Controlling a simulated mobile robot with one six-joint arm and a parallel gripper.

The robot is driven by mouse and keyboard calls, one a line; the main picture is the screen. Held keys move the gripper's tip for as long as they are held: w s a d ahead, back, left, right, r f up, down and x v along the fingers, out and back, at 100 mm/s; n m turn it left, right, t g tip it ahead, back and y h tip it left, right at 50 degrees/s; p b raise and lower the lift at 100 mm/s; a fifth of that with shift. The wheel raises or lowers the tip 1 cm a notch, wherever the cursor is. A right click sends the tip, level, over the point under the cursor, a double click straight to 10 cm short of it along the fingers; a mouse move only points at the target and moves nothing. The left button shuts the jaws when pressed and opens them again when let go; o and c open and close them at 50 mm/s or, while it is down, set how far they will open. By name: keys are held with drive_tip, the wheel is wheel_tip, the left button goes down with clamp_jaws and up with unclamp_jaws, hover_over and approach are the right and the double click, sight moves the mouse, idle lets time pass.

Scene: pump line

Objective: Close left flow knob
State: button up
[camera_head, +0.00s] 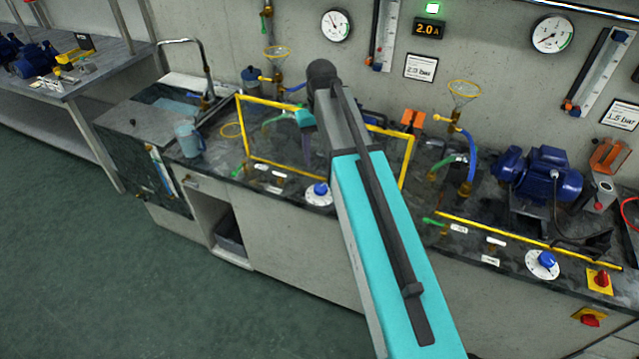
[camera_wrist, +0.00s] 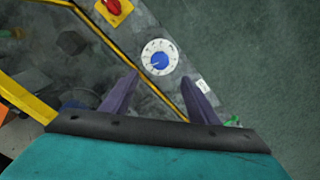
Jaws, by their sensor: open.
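The left flow knob (camera_head: 319,189) is a blue knob on a round white dial, on the dark worktop just left of my arm in the head view. The wrist view also shows a blue knob on a white dial (camera_wrist: 159,57), ahead of my fingertips and roughly centred between them. My gripper (camera_wrist: 160,82) is open, with two purple-grey fingers and nothing between them. The fingers appear apart from the dial. A second blue knob with a white dial (camera_head: 541,264) is on the right.
A red switch on a yellow plate (camera_wrist: 115,8) lies near the dial in the wrist view. A yellow frame (camera_head: 270,176) rises from the worktop beside my arm. A blue motor pump (camera_head: 545,172) stands on the right. A grey jug (camera_head: 188,139) stands at the left.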

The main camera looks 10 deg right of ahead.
sight(320, 188)
drive_tip(key=shift+f+p, duration=1.6)
drive_tip(key=shift+f, duration=4.8)
drive_tip(key=c, duration=1)
drive_tip(key=shift+c, duration=0.2)
